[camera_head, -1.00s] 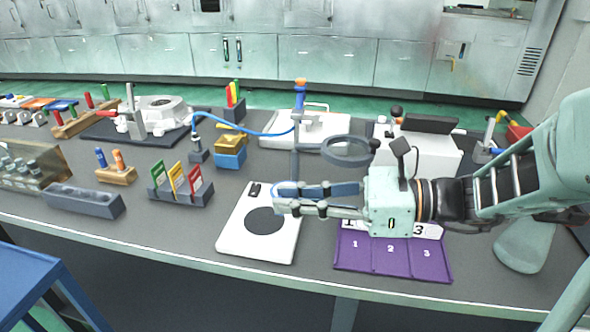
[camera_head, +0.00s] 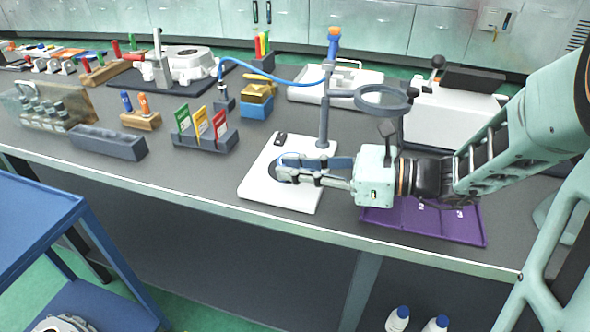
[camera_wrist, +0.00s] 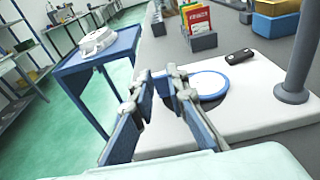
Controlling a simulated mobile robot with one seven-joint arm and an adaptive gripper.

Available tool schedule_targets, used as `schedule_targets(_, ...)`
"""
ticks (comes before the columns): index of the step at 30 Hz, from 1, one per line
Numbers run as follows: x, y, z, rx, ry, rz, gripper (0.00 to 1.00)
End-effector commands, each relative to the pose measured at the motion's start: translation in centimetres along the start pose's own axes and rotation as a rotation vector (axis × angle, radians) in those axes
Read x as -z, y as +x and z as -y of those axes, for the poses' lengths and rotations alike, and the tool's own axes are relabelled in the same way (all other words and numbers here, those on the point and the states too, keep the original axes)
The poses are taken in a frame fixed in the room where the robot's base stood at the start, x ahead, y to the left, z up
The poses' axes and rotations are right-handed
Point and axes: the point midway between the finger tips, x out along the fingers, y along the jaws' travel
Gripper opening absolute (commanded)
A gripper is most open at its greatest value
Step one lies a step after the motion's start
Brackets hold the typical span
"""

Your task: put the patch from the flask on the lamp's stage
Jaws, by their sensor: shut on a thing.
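The lamp's stage (camera_head: 262,192) is a white board with a round dark disc, partly covered by my fingers in the head view. In the wrist view the stage (camera_wrist: 262,128) bears a pale disc (camera_wrist: 208,84) with a blue rim. The lamp's post (camera_head: 324,115) rises at the stage's back right and carries a ring magnifier (camera_head: 383,98). My gripper (camera_head: 283,169) reaches in from the right over the disc. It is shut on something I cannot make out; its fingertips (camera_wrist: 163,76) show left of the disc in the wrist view. I cannot identify the patch or a flask.
A purple mat (camera_head: 430,222) lies under my gripper's right side. A grey rack (camera_head: 205,138) with coloured cards and a grey trough (camera_head: 108,143) stand left of the stage. A blue box (camera_head: 256,106) stands behind. The table's front edge is close to the stage.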

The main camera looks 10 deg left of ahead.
Motion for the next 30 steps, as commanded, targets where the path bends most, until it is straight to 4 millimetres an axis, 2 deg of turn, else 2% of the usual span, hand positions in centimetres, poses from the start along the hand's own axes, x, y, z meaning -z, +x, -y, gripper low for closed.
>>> schedule_targets(7, 0.5, 0.1, 0.0, 0.000, 0.002, 0.000, 0.00)
schedule_targets(8, 0.5, 0.1, 0.0, 0.000, 0.002, 0.000, 0.16)
schedule_targets(12, 0.4, 0.0, 0.0, 0.000, 0.001, 0.000, 0.31)
schedule_targets(20, 0.3, 0.0, 0.0, 0.000, 0.001, 0.000, 0.31)
schedule_targets(23, -0.2, -0.1, 0.0, 0.000, -0.002, 0.000, 0.31)
schedule_targets(26, -0.2, -1.4, 0.1, 0.005, 0.001, 0.000, 0.31)
schedule_targets(30, -0.3, -4.3, 0.2, 0.006, 0.003, -0.001, 0.31)
